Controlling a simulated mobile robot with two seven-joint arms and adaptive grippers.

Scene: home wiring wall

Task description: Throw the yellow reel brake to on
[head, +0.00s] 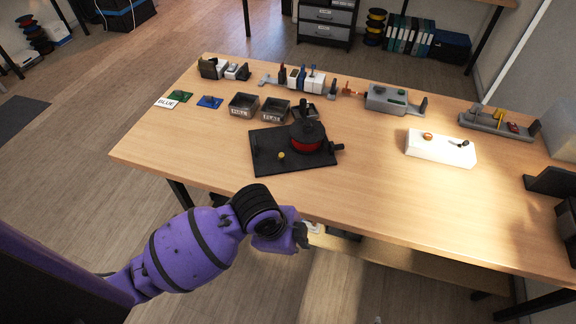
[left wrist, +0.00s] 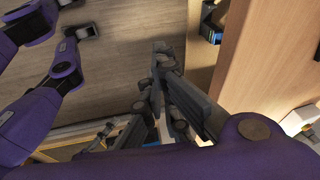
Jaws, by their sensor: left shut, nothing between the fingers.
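The yellow reel brake (head: 281,155) is a small yellow knob on the front part of a black base plate (head: 268,166). Behind it to the right, a red reel (head: 305,145) with a black top sits on the same plate. Whether the brake is on or off is too small to tell. My left gripper (head: 303,238) is shut and empty, in front of the table's near edge and apart from the plate. Its fingers also show in the left wrist view (left wrist: 160,58), over the floor beside the table edge. My right gripper is not in view.
Two dark bins (head: 243,106) and coloured cards (head: 210,102) lie behind the plate on the table (head: 370,205). A white block (head: 440,148) with small parts and a grey fixture (head: 390,100) stand to the right. The table front right of the plate is clear.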

